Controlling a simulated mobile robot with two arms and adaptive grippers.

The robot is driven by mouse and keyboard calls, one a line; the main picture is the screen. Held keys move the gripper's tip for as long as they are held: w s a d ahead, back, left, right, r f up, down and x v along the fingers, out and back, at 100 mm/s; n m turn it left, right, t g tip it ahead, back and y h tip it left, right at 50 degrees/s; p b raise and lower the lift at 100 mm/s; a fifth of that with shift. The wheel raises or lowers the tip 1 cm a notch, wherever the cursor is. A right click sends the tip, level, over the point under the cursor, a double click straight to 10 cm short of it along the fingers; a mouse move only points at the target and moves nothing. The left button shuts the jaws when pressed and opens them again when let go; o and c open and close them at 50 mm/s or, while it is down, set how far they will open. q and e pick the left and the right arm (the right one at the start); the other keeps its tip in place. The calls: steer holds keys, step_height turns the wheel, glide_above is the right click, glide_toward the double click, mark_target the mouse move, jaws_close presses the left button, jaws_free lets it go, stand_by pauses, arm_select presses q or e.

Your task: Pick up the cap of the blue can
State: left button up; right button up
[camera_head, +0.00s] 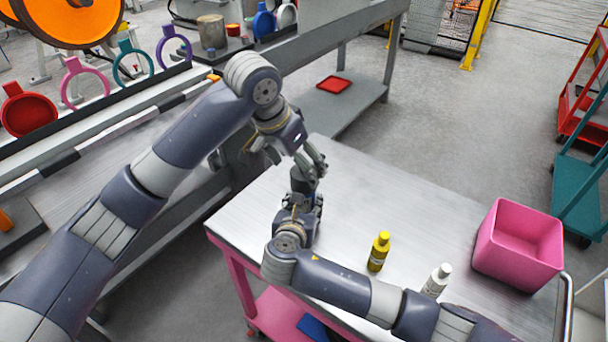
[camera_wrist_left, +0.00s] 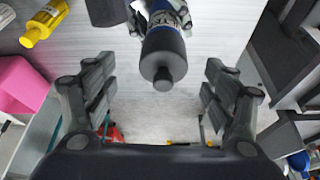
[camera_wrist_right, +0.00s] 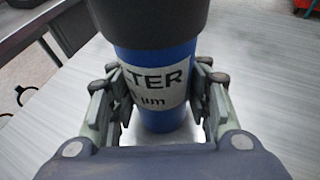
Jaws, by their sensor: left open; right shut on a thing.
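The blue can (camera_wrist_right: 168,120) has a white label with dark lettering. Its dark cap (camera_wrist_right: 150,14) fills the top of the right wrist view. My right gripper (camera_wrist_right: 158,82) is shut around the can's body below the cap. In the left wrist view the cap (camera_wrist_left: 163,56) points toward the camera between the spread fingers of my left gripper (camera_wrist_left: 160,82), with a gap on both sides. The blue body (camera_wrist_left: 164,18) shows behind it. In the head view my left gripper (camera_head: 312,165) is just above the can, which is mostly hidden by the grippers.
A yellow bottle (camera_head: 379,251), a white bottle (camera_head: 437,281) and a pink bin (camera_head: 519,245) stand on the metal cart top (camera_head: 375,190) to the right. The grey workbench (camera_head: 150,150) lies to the left. The cart top behind the bottles is clear.

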arm_select(q)
steer(key=shift+w+x, duration=0.15)
steer(key=shift+x, duration=1.35)
steer(key=shift+w+x, duration=0.2)
steer(key=shift+x, duration=1.25)
steer(key=shift+r, duration=0.1)
steer(key=c, duration=1.1)
